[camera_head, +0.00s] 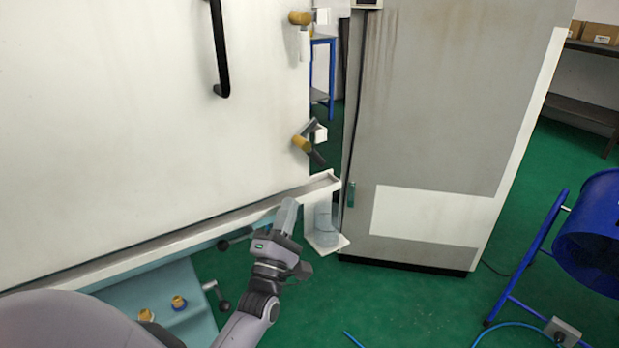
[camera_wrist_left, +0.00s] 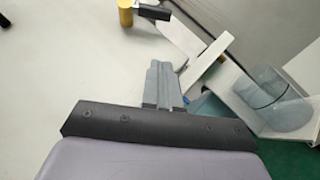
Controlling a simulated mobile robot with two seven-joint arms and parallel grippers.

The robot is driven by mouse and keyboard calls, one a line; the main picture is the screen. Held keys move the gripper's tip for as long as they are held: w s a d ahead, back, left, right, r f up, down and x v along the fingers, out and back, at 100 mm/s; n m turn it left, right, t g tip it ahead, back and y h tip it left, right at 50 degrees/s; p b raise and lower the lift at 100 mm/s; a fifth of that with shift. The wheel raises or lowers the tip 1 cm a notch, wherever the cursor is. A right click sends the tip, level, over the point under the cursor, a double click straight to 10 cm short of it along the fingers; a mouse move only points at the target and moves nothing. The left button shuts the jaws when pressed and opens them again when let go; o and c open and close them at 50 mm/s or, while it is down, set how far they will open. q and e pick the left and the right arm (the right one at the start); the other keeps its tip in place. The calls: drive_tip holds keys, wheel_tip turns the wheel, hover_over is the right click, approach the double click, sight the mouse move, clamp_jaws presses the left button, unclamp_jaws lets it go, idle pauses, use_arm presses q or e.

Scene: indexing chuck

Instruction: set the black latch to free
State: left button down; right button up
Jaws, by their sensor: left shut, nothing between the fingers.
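The black latch (camera_head: 317,155) is a dark lever with a brass-coloured knob, low on the right edge of the white panel (camera_head: 150,110). It slants down to the right from the knob, beside a white bracket. In the left wrist view its dark bar (camera_wrist_left: 152,12) and brass knob show at the top edge. My left gripper (camera_head: 288,205) is below the latch, apart from it, by the panel's lower right corner. Its fingers (camera_wrist_left: 162,82) are shut together and hold nothing. My right gripper is in neither view.
A second brass-knobbed latch with a white lever (camera_head: 303,45) sits higher on the panel edge. A white ledge (camera_head: 327,183) and a bracket holding a clear cylinder (camera_head: 327,225) are close to my gripper. A grey cabinet (camera_head: 440,110) stands to the right.

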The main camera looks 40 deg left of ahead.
use_arm(q)
drive_tip(key=w+r, duration=0.1)
drive_tip(key=w, duration=0.1)
drive_tip(key=w+r, duration=0.3)
drive_tip(key=shift+w, duration=0.3)
drive_tip(key=shift+w+d+r, duration=0.3)
drive_tip(key=shift+w+r, duration=0.1)
drive_tip(key=shift+w, duration=0.05)
